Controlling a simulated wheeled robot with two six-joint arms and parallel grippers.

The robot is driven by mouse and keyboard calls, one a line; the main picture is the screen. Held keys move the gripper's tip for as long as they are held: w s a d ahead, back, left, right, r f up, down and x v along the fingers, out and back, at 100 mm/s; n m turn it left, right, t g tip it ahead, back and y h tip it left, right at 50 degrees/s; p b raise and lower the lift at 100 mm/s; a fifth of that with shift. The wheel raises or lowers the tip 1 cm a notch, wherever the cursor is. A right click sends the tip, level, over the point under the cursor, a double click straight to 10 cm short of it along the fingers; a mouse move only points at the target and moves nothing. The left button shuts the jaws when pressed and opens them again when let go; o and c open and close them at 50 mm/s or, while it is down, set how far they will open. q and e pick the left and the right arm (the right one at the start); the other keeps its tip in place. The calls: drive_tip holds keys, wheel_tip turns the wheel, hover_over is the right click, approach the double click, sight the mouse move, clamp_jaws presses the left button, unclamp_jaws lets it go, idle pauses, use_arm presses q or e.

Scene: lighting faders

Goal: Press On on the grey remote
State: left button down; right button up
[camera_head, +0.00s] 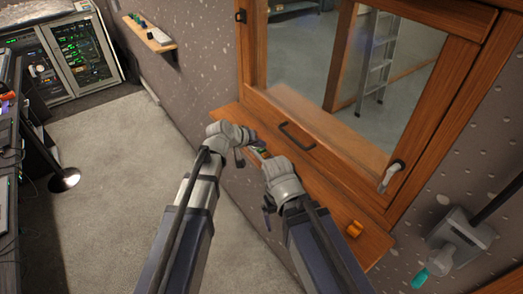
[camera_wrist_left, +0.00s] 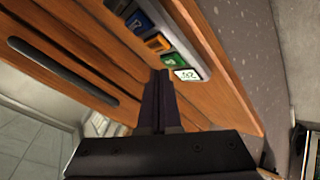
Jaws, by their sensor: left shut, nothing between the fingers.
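The grey remote (camera_wrist_left: 184,45) lies on the wooden sill in the left wrist view, with blue, orange, green (camera_wrist_left: 173,60) and white (camera_wrist_left: 187,75) buttons in a row. The white button has a dark mark that I cannot read surely. My left gripper (camera_wrist_left: 159,74) is shut and empty. Its tips appear close to the green and white buttons; I cannot tell whether they touch. In the head view, the left gripper (camera_head: 253,145) is over the sill beside a small green part of the remote (camera_head: 262,151). My right gripper (camera_head: 259,156) is close by, its fingers too small to judge.
The wooden sill (camera_head: 325,193) runs under a window with a dark handle (camera_head: 297,137). A small wall shelf (camera_head: 150,32) and an equipment rack (camera_head: 75,55) are at left.

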sight(260, 151)
use_arm(q)
drive_tip(key=shift+f+b, duration=0.35)
drive_tip(key=shift+f, duration=0.15)
idle(0.6)
drive_tip(key=shift+r, duration=0.1)
drive_tip(key=shift+r+p, duration=0.65)
drive_tip(key=shift+p, duration=0.1)
wheel_tip(260, 151, up, 5)
drive_tip(key=p, duration=0.5)
idle(0.4)
idle(0.4)
